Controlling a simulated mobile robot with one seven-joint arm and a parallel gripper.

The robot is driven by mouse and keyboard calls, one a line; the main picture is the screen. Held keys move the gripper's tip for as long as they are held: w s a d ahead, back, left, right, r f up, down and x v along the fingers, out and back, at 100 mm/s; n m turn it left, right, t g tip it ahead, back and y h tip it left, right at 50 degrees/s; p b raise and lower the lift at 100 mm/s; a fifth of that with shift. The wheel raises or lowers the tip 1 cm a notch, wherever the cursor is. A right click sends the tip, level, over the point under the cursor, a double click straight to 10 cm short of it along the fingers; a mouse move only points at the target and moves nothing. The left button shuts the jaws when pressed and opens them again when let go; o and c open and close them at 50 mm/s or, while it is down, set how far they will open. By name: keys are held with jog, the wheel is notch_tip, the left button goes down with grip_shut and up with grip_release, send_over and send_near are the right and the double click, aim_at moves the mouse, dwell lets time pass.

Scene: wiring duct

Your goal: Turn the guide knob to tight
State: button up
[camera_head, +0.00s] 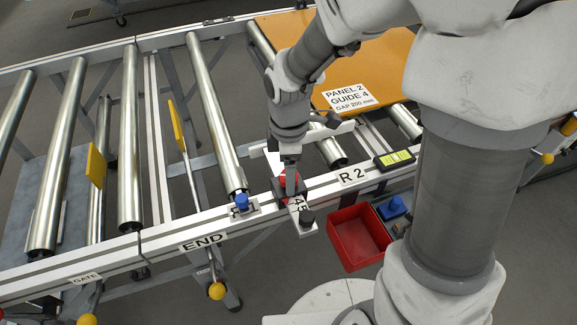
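A red part (283,182), which looks like the guide knob, sits on the front rail between the R1 and R2 labels. My gripper (291,188) points down over it from above. One grey finger crosses in front of the red part and hides much of it. I cannot tell whether the fingers are closed on it or only around it. The knob's tight or loose marking cannot be read.
A blue knob (242,202) stands on the rail to the left. A red bin (358,238) and a blue bin (391,207) hang in front of the rail. A level-like yellow-green device (396,158) lies right. An orange panel (375,60) rests on the rollers behind.

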grip_shut()
dwell(0.3)
